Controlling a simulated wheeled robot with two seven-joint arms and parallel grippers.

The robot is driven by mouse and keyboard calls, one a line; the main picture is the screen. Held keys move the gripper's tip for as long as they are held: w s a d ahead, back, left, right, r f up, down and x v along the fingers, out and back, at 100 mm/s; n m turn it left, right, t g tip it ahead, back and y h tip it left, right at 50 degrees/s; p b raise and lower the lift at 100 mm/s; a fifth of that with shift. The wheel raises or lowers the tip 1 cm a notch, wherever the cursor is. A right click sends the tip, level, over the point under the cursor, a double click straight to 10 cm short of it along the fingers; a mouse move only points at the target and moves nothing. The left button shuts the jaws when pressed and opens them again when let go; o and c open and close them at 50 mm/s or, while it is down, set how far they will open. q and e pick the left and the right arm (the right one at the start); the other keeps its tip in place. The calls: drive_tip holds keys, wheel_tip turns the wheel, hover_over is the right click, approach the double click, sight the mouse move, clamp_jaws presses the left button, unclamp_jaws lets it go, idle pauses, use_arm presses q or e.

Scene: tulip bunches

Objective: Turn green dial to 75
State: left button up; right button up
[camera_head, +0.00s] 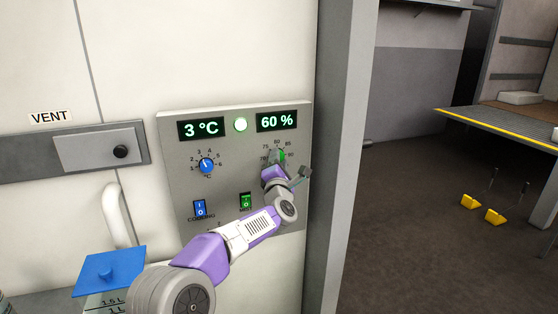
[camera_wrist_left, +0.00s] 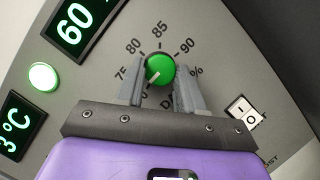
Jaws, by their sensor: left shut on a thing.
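The green dial (camera_head: 283,155) is on the grey control panel (camera_head: 225,177), below a display (camera_head: 276,121) reading 60 %. In the left wrist view the round green dial (camera_wrist_left: 160,68) sits between the grey fingers of my left gripper (camera_wrist_left: 160,85), which is shut on it. Its pale pointer line slants down-left, below the 75 mark, towards a label partly hidden by a finger. Marks 75, 80, 85 and 90 show around it. In the head view my left gripper (camera_head: 276,163) covers part of the dial. My right gripper is not in view.
A blue dial (camera_head: 206,166) and a 3 °C display (camera_head: 201,128) are on the panel's left. A green light (camera_head: 240,124), a blue switch (camera_head: 200,208) and a green switch (camera_head: 246,201) are nearby. A blue-lidded container (camera_head: 110,272) stands lower left.

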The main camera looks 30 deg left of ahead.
use_arm(q)
drive_tip(key=shift+r+m+g+h+p, duration=0.15)
drive_tip(key=shift+m+g+h+p, duration=0.4)
drive_tip(key=shift+m+p, duration=1.6)
drive_tip(key=shift+r+m+g+h+p, duration=0.15)
drive_tip(key=shift+m+g+h+p, duration=0.35)
drive_tip(key=shift+m+p, duration=1.6)
drive_tip(key=shift+n+p, duration=0.3)
drive_tip(key=shift+n, duration=0.05)
drive_tip(key=o, duration=1)
drive_tip(key=shift+o, duration=0.2)
drive_tip(key=shift+s, duration=0.1)
drive_tip(key=v, duration=0.7)
drive_tip(key=shift+s+b, duration=0.25)
drive_tip(key=shift+b, duration=0.05)
drive_tip(key=shift+d, duration=0.1)
